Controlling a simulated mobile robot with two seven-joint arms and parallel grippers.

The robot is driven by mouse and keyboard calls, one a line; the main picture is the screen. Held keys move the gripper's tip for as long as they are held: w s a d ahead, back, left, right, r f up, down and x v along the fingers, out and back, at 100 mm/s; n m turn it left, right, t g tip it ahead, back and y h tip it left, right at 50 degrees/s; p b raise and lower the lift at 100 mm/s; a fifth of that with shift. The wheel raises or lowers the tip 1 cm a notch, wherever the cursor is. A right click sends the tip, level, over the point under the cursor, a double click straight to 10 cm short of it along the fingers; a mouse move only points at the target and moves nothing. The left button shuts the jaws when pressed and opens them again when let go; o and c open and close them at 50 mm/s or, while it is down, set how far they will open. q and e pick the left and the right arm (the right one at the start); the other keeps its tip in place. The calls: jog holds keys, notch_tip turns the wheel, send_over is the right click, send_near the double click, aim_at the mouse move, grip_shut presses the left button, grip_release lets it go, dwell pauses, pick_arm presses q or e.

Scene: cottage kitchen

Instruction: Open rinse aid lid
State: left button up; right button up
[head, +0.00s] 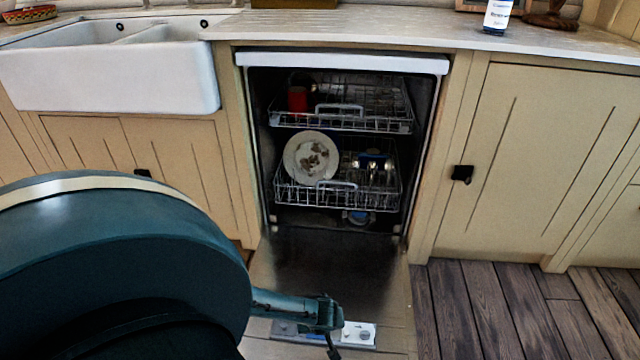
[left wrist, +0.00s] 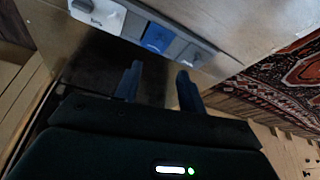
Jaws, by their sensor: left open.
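The dishwasher door (head: 330,262) is folded down open. The dispenser panel (head: 360,334) is set in it near its outer end, partly hidden behind my left gripper (head: 328,318). In the left wrist view the panel has a pale part with a small knob (left wrist: 97,12), a blue part (left wrist: 157,38) in the middle and a grey part (left wrist: 194,55). I cannot tell for sure which is the rinse aid lid. My left gripper (left wrist: 158,76) is open and empty, its fingers pointing toward the blue and grey parts; contact is unclear. My right gripper is out of view.
The upper rack (head: 340,122) holds a red cup (head: 297,98); the lower rack (head: 340,200) holds a soiled plate (head: 311,158) and cutlery. A white-and-blue bottle (head: 497,14) stands on the counter. A patterned rug (left wrist: 285,75) lies beside the door. Wooden floor right is clear.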

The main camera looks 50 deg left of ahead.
pick_arm(q)
jog(key=b+x, duration=0.6)
jog(key=x, duration=0.4)
jog(key=shift+d, duration=0.2)
jog(key=shift+w+a+f+b, duration=0.1)
jog(key=shift+a+f+b, duration=0.05)
jog(key=shift+f+b, duration=0.25)
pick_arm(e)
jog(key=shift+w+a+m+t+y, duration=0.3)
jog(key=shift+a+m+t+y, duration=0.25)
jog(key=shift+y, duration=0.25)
pick_arm(q)
jog(key=shift+c, duration=0.2)
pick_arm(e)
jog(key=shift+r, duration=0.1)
pick_arm(q)
grip_shut()
